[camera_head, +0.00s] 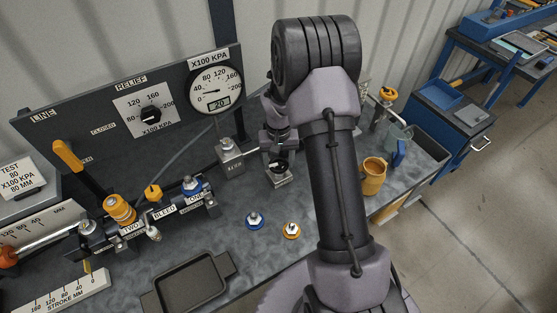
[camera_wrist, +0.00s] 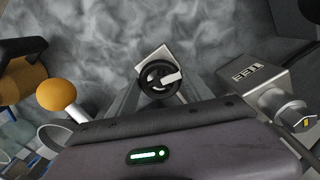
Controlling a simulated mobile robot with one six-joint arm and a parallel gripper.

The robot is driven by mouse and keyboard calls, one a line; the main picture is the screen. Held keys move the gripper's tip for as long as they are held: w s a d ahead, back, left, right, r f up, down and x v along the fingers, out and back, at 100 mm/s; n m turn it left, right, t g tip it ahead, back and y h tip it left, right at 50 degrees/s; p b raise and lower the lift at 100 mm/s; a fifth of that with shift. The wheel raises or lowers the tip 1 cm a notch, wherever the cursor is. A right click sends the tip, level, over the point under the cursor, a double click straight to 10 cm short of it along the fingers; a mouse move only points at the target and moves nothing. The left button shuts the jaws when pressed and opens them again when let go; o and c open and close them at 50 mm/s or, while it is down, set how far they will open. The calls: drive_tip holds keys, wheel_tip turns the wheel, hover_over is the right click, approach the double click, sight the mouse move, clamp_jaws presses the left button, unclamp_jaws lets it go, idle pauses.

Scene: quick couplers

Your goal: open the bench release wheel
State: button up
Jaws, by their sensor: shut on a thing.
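The bench release wheel (camera_head: 279,167) is a small black round wheel on a pale block with a label too small to read. In the wrist view the wheel (camera_wrist: 158,84) shows a white pointer bar, directed to the right. My gripper (camera_head: 277,150) is over the wheel, pointing down. In the wrist view my gripper (camera_wrist: 160,92) has its fingers on either side of the wheel and is shut on it. The near side of the wheel and the finger contact are partly hidden by the gripper body.
The TEE block (camera_head: 230,158) stands close left of the wheel; it is at right in the wrist view (camera_wrist: 258,83). A yellow mug (camera_head: 373,177) stands to the right. The gauge (camera_head: 215,88) reads 20.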

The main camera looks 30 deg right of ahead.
drive_tip(key=n+p, duration=0.1)
drive_tip(key=n, duration=0.4)
drive_tip(key=shift+n, duration=0.3)
drive_tip(key=n+p, duration=0.1)
drive_tip(key=n, duration=0.3)
drive_tip(key=shift+d+r, duration=0.1)
drive_tip(key=n+p, duration=0.1)
drive_tip(key=n, duration=0.4)
drive_tip(key=shift+w+n, duration=0.1)
drive_tip(key=shift+n, duration=0.3)
drive_tip(key=shift+n+p, duration=0.6)
drive_tip(key=shift+n, duration=1.9)
drive_tip(key=o, duration=1.4)
